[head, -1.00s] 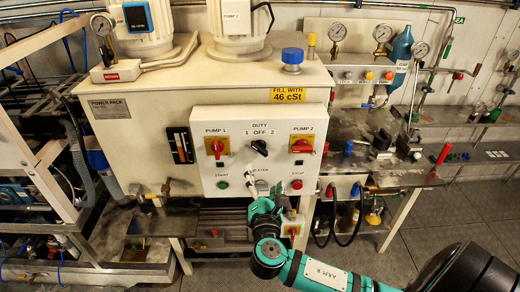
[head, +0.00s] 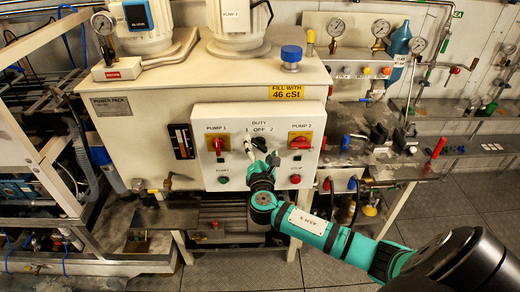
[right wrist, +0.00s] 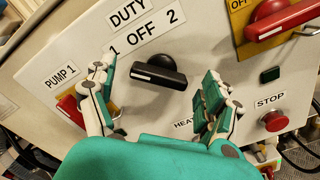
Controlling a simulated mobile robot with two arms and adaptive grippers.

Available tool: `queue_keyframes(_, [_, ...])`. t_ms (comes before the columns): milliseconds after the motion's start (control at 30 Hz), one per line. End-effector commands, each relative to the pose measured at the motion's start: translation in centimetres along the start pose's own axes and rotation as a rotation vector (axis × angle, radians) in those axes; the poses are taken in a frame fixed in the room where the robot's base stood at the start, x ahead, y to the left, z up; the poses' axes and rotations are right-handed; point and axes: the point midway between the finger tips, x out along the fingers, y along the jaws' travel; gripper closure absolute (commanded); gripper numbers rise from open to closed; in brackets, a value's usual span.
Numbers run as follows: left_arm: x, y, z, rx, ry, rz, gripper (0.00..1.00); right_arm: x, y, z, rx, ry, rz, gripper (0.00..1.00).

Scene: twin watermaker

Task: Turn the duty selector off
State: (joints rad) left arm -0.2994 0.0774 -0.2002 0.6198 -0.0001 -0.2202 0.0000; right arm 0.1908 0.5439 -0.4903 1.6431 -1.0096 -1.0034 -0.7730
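The duty selector (right wrist: 160,72) is a black bar knob on the pale control panel (right wrist: 220,60), below the labels 1, OFF and 2. In the right wrist view its white mark is at the bar's left end, towards the 1. In the head view the selector (head: 260,143) is partly hidden by my right gripper (head: 260,158). My right gripper (right wrist: 158,72) is open, one finger on each side of the knob, with visible gaps to it in the wrist view. The remaining depth to the knob is hard to judge. My left gripper is not in view.
The red pump 1 switch (head: 217,145) is left of the selector, and the red pump 2 switch (head: 300,143) is right. The green start button (head: 223,180) and red stop button (right wrist: 275,120) sit lower. A bench (head: 400,172) with loose items stands to the right.

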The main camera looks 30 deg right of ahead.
Motion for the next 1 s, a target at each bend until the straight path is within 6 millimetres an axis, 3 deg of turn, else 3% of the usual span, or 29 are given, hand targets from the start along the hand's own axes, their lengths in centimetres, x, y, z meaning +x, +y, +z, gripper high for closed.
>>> queue_keyframes(33, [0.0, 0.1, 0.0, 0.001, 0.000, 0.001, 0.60, 0.0, 0.0, 0.0, 0.000, 0.000, 0.000, 0.22])
queue_keyframes(433, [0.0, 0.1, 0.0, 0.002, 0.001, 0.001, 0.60, 0.0, 0.0, 0.0, 0.000, 0.000, -0.001, 0.72])
queue_keyframes(733, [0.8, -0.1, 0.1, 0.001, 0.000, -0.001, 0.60, -0.1, -0.2, -0.1, 0.047, 0.000, -0.001, 0.72])
queue_keyframes(1000, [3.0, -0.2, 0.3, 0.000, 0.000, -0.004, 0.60, 0.0, -0.4, -0.3, 0.221, -0.001, -0.001, 0.72])
